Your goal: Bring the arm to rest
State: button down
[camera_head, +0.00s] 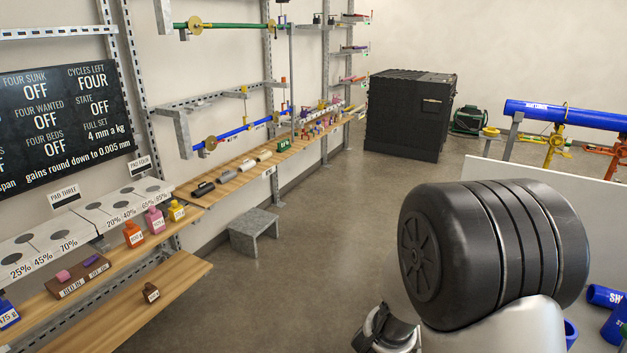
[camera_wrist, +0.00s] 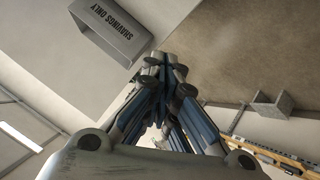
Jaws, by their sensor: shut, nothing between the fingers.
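In the wrist view my gripper (camera_wrist: 165,64) points away from the camera, its dark fingers drawn together at the tips. It is shut and I see nothing between the fingers. It hangs in free air and appears clear of everything around it. In the head view the gripper itself is not to be seen; large dark and silver parts of my arm fill the lower right and hide what lies behind them.
A grey bin marked "SHAVINGS ONLY" (camera_wrist: 110,28) shows beyond the fingers. A grey step stool (camera_head: 254,234) stands on open floor (camera_head: 320,240). Wall shelves (camera_head: 240,172) run along the left. A black cabinet (camera_head: 405,115) and a blue pipe (camera_head: 570,114) are farther back.

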jog(key=s+a+r+n+y, duration=0.1)
jog(key=s+a+r+y, duration=0.25)
jog(key=a+r, duration=0.35)
jog(key=s+a+r+n+y, duration=0.1)
jog(key=s+a+r+y, duration=0.2)
jog(key=a+r+y, duration=0.35)
jog(key=s+d+r+g+h, duration=0.1)
jog(key=s+r+g+h, duration=0.1)
jog(key=s, duration=1.7)
jog(key=shift+r+g+b, duration=0.3)
jog(key=shift+r+g, duration=0.2)
jog(key=shift+s, duration=0.1)
